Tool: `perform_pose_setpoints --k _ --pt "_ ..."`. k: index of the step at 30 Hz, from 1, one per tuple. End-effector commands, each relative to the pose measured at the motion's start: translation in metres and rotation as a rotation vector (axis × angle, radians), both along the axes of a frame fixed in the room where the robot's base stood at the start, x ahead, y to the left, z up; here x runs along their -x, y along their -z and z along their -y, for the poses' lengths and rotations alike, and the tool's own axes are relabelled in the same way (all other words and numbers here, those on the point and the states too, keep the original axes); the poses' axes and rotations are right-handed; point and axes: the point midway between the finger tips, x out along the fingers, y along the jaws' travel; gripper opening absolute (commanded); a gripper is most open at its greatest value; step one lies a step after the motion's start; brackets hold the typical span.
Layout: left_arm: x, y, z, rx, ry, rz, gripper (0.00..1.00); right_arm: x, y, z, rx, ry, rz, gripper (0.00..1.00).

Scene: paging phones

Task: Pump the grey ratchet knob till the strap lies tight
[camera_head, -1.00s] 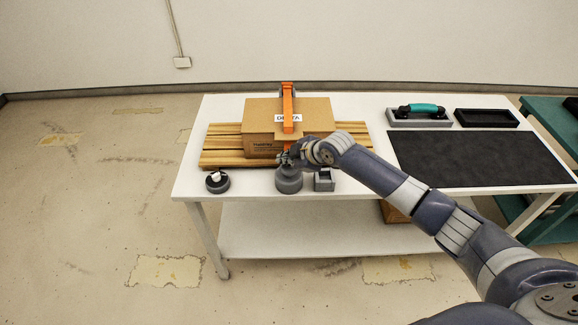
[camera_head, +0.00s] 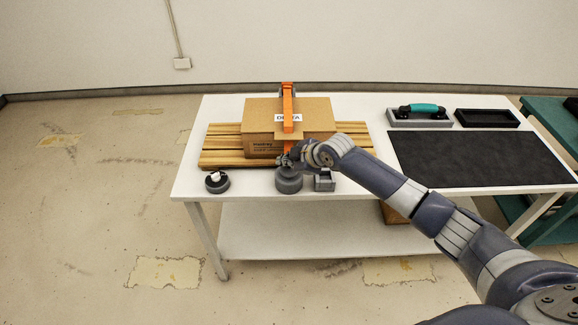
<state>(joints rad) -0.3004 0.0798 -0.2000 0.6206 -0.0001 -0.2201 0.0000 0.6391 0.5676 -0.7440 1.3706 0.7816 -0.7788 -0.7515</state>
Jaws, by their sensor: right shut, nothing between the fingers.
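The orange strap (camera_head: 288,108) runs over the top of a cardboard box (camera_head: 262,120) with a white label and down its front. It seems to stand a little off the box top; its tightness is hard to tell. The grey ratchet knob (camera_head: 289,184) is at the table's front edge, below the strap's lower end. My right gripper (camera_head: 286,163) is shut and empty, just above the knob. The small gap or contact between fingertips and knob cannot be made out. My left gripper is not in view.
The box rests on wooden slats (camera_head: 225,150) on a white table (camera_head: 190,180). A dark round piece (camera_head: 217,182) stands left of the knob, a small grey holder (camera_head: 324,181) close on its right. A black mat (camera_head: 475,158) and two trays lie at right.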

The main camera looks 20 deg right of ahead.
Motion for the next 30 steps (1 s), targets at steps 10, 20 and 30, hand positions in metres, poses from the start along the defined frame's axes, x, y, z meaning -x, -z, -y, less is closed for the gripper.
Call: perform_pose_setpoints --k 10,20,30 --pt "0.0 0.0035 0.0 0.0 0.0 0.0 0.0 0.0011 0.0072 0.0006 0.003 0.001 -0.004 0.0" --pt "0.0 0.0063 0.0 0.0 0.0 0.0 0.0 0.0013 0.0117 0.0008 0.003 0.001 -0.006 0.0" --pt "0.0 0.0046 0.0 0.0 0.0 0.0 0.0 0.0015 0.0103 0.0008 0.002 0.001 -0.007 0.0"
